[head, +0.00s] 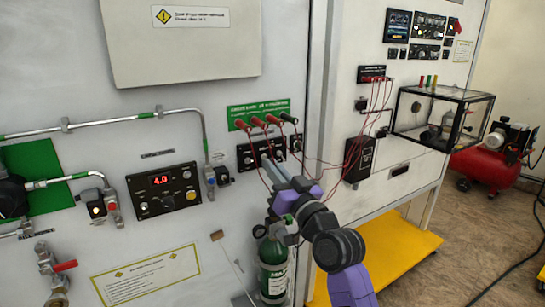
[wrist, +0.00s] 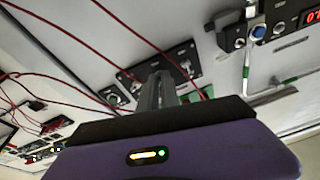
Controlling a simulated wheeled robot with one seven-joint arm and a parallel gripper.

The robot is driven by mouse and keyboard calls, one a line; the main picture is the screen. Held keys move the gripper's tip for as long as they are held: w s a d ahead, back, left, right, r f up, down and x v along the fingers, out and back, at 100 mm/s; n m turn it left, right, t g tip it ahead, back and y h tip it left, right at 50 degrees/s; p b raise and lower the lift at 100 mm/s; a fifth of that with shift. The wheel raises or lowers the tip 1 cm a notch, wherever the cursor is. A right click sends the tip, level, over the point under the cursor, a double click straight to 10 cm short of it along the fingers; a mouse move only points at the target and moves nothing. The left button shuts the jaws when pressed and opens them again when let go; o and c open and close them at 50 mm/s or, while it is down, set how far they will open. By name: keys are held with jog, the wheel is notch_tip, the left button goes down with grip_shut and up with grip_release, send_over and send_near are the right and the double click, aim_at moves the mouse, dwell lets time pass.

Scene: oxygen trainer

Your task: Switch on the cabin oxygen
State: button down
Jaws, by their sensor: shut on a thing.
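My gripper (head: 272,172) is at the wall, at the lower edge of a small black switch panel (head: 247,160) under the green plate with red connectors. In the wrist view its fingers (wrist: 163,82) are close together over the same panel (wrist: 130,77), shut on a small switch that they hide. Other switches show on either side of the fingers. I cannot read the panel's labels or tell the hidden switch's position. A green oxygen cylinder (head: 272,270) stands below my arm.
A black panel (head: 165,190) with a red "4.0" display is on the left. Thin red cables (head: 318,160) hang from the connectors near my gripper. Pipes (head: 100,122) run along the wall. A clear box (head: 440,115) and a red compressor (head: 488,165) are at right.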

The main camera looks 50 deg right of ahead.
jog(key=r+g+p, duration=0.1)
jog(key=g+p, duration=0.1)
jog(key=p, duration=0.3)
jog(key=shift+s+r+g+p, duration=0.1)
jog(key=shift+r+g+p, duration=0.2)
jog(key=shift+r+g, duration=0.1)
jog(key=g+y, duration=0.1)
jog(key=g, duration=0.1)
jog(key=r+g+y, duration=0.1)
jog(key=g, duration=0.2)
jog(key=shift+w+r+p, duration=0.2)
jog(key=shift+p, duration=0.1)
jog(key=c, duration=1.6)
grip_release()
jog(key=shift+b+v, duration=0.7)
jog(key=shift+v, duration=3.15)
jog(key=shift+r, duration=0.1)
